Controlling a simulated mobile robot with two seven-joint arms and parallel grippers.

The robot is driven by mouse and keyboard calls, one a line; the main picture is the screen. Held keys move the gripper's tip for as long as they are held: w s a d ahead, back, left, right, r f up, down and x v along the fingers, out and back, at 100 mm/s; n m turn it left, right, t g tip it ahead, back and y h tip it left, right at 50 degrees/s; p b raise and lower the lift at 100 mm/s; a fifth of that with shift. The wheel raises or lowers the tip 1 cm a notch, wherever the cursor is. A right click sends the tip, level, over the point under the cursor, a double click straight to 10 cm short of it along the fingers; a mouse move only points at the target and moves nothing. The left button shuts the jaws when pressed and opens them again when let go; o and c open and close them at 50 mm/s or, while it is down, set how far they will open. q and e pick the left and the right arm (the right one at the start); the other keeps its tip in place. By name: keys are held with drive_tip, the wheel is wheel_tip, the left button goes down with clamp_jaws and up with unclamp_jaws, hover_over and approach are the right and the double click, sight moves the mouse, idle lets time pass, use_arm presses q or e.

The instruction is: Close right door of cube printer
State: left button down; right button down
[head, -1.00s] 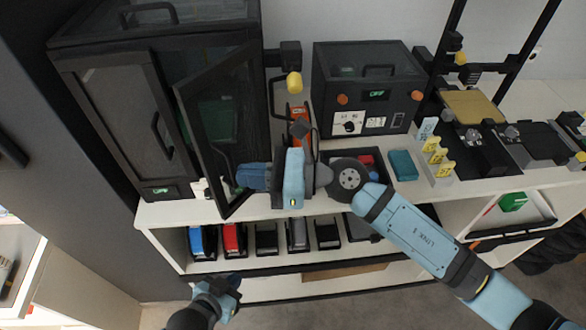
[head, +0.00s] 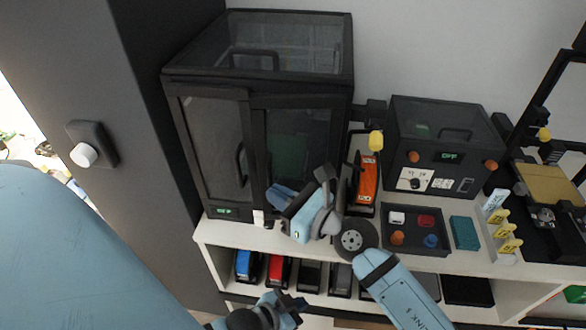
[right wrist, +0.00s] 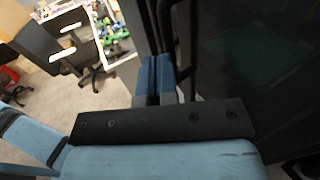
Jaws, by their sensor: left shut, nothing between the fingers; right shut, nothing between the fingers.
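The cube printer (head: 250,92) is the black glazed cabinet at the upper left of the head view. Its right door (head: 312,128) lies in line with the front, shut or nearly shut; I cannot tell if a thin gap is left. Its left door (head: 215,125) looks shut. My right gripper (head: 278,195) is shut and empty, in front of the right door's lower part, which it partly hides. In the right wrist view its blue fingers (right wrist: 157,78) are together beside a dark handle and panel. My left gripper (head: 298,306) is shut and empty, low by the shelf front.
A black box device (head: 444,120) stands right of the printer, with an orange tool (head: 367,180) between them. A tray of small parts (head: 415,252) and a teal block (head: 465,233) lie in front of that device. Coloured bins (head: 278,270) fill the shelf below. A dark wall is left.

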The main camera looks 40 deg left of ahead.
drive_tip(key=shift+w+a+b, duration=0.2)
drive_tip(key=shift+w+a, duration=0.05)
drive_tip(key=shift+a, duration=0.3)
drive_tip(key=shift+w+a+b, duration=0.15)
drive_tip(key=shift+w+a, duration=0.1)
drive_tip(key=shift+a, duration=0.25)
drive_tip(key=shift+r, duration=0.15)
